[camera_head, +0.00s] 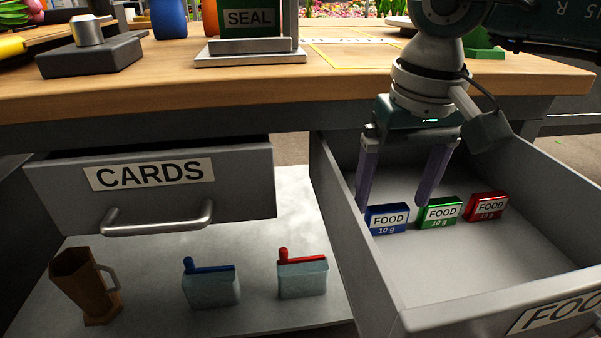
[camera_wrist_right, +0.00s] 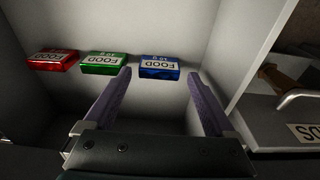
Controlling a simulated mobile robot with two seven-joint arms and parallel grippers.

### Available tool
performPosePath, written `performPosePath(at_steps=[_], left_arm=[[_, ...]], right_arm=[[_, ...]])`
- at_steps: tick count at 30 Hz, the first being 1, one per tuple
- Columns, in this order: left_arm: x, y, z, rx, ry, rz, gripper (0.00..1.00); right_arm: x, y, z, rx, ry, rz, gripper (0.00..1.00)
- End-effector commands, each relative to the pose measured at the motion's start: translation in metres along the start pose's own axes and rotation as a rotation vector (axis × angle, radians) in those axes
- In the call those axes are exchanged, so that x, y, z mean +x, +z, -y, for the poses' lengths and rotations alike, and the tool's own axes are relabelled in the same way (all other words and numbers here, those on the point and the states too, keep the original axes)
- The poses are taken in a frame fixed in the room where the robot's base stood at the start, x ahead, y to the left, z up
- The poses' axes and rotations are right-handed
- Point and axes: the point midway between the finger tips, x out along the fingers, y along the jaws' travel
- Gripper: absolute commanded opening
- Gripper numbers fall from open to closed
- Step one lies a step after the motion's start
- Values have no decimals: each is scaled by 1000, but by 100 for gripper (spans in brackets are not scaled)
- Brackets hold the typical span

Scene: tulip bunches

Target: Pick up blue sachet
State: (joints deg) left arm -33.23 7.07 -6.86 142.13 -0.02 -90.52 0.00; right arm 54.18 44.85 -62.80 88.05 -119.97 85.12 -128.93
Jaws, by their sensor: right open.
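The blue sachet (camera_head: 388,219), labelled FOOD 10 g, lies in the open food drawer (camera_head: 440,313), nearest the drawer's left wall. My right gripper (camera_head: 392,204) is open above the drawer, its two purple fingers pointing down. In the head view the left finger's tip overlaps the left edge of the blue sachet. In the right wrist view the blue sachet (camera_wrist_right: 160,67) lies ahead of the gap between the fingers (camera_wrist_right: 164,78). Nothing is held. I cannot see the left gripper.
A green sachet (camera_head: 439,212) and a red sachet (camera_head: 486,206) lie right of the blue one. The cards drawer (camera_head: 240,185) stands left. A brown mug (camera_head: 85,285) and two small handled containers (camera_head: 211,287) sit on the shelf below. The drawer's front floor is bare.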

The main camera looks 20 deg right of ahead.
Motion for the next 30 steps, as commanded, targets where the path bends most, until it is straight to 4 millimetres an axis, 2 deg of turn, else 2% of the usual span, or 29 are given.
performPosePath(at_steps=[1,6,15,30], left_arm=[[9,3,0,1,-1,0,100],[17,6,0,2,-2,0,100],[17,6,0,1,-1,0,100],[17,5,-3,-8,7,-1,100]], right_arm=[[14,0,0,2,0,2,90],[36,-2,-1,1,-2,2,90],[38,-3,-1,0,-3,0,90],[38,-3,-1,1,-3,0,34]])
